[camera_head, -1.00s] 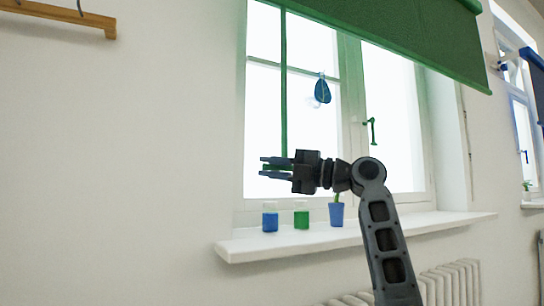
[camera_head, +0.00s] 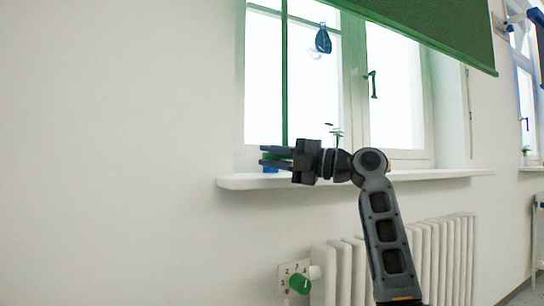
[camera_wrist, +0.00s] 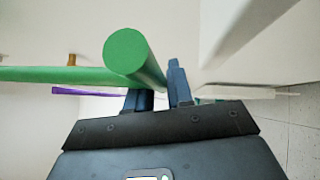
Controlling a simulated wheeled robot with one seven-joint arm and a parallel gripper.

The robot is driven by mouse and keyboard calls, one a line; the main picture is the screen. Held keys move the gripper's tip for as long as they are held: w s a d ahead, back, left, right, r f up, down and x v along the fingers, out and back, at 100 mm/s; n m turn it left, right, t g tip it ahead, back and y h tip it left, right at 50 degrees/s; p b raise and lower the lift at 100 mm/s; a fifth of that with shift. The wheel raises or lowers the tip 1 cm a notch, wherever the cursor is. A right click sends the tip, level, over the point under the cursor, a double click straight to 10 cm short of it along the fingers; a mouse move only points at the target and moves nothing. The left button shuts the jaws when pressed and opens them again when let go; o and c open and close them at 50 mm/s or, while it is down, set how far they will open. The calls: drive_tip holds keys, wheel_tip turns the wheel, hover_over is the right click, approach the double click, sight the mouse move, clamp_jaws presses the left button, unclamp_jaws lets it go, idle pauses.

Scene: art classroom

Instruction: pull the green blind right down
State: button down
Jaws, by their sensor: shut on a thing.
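The green blind (camera_head: 425,30) hangs across the top of the window, its lower edge slanting in the head view. A thin green cord or rod (camera_head: 284,90) runs down the window's left side to my gripper. My gripper (camera_head: 268,156) points left, at about sill height in front of the window, and is shut on the green handle. In the wrist view the handle (camera_wrist: 125,52) is a round green bar between the two dark fingers (camera_wrist: 158,95), one end facing the camera. The fingers partly hide it.
The white windowsill (camera_head: 420,174) juts out just behind my gripper, with a plant (camera_head: 334,133) on it. A radiator (camera_head: 430,255) and a green valve knob (camera_head: 300,283) are below. A blue ornament (camera_head: 323,40) hangs at the pane. The wall at left is bare.

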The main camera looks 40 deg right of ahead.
drive_tip(key=c, duration=1.1)
unclamp_jaws()
drive_tip(key=p+v, duration=0.1)
drive_tip(key=v, duration=0.7)
drive_tip(key=shift+p, duration=0.35)
drive_tip(key=shift+a, duration=0.1)
